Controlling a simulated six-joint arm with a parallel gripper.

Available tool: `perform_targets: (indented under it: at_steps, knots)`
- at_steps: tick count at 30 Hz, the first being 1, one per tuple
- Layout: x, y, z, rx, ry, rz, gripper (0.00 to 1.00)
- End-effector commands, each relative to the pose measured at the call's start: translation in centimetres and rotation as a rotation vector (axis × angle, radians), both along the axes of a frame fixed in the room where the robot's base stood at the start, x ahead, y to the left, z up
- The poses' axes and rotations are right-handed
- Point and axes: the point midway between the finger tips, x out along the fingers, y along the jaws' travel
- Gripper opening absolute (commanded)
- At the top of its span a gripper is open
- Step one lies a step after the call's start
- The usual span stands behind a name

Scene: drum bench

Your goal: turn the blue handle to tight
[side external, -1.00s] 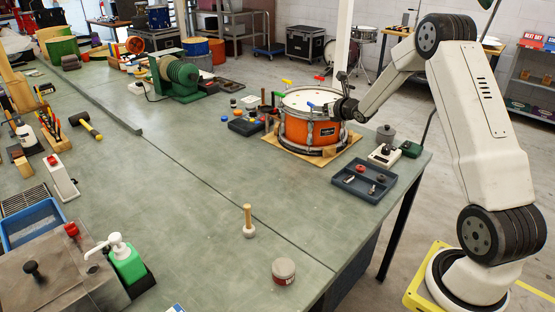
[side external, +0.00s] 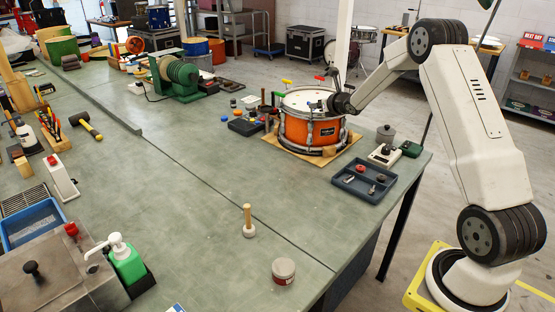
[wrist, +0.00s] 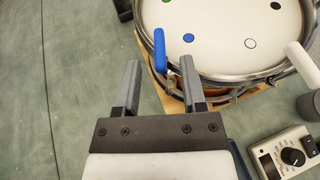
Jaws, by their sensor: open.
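The orange drum (side external: 311,131) stands on a wooden board (side external: 268,144) near the bench's far right edge. Its white head (wrist: 223,25) and metal rim fill the top of the wrist view. The blue handle (wrist: 160,52) is at the rim, beside a blue dot (wrist: 188,38) on the head. It points up and slightly left in the wrist view. My gripper (wrist: 161,76) is open, with one finger on each side of the handle's line. The handle's lower part lies around the fingertips; I cannot tell whether they touch. In the side view my gripper (side external: 331,104) hides the blue handle.
A white handle (wrist: 302,64) sits at the rim to the right in the wrist view. A green handle (side external: 287,82) and a red handle (side external: 319,77) show at the drum's far side. A parts tray (side external: 345,187) and a dial box (wrist: 291,155) stand close by.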

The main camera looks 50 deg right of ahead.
Motion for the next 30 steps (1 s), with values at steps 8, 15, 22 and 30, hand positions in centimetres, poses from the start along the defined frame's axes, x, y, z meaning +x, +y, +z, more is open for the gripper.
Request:
perform_targets:
  at_steps: [8,15,22,30]
  knots:
    - [2.4,-0.7,-1.1,-0.001,0.0,0.001,0.53]
    - [3.7,-1.2,-1.6,0.0,0.0,0.0,0.53]
    - [4.0,-1.3,-1.8,0.0,0.0,0.0,0.53]
    - [4.0,-1.3,-1.8,0.0,0.0,0.0,0.34]
